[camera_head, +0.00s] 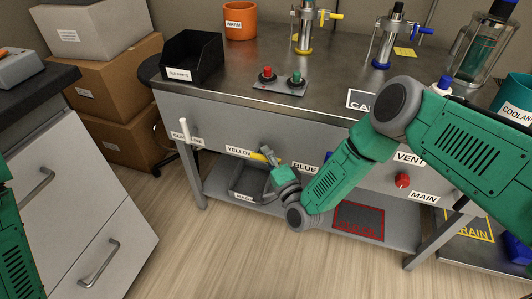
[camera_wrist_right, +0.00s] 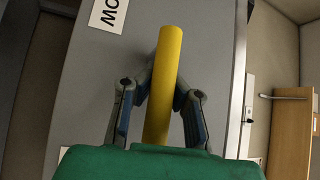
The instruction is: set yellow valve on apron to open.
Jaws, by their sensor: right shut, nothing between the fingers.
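The yellow valve handle (camera_head: 262,157) is on the grey front apron of the bench, beside the YELLOW label (camera_head: 238,150). It lies nearly level, partly hidden by my right gripper (camera_head: 272,167). In the wrist view the yellow handle (camera_wrist_right: 168,70) is a long bar running up the middle of the picture, crossing in front of my right fingers. The fingers (camera_wrist_right: 160,98) are shut with nothing held; their tips are hidden behind the bar. I cannot tell whether they touch it. The valve's open mark is not visible. My left gripper is out of view.
A white handle (camera_head: 183,130) is left on the apron; a red knob (camera_head: 402,180) is right. The BLUE label (camera_head: 304,168) is close to my right arm. A black bin (camera_head: 247,182) sits on the shelf below. A drawer cabinet (camera_head: 75,190) stands left, with open floor between.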

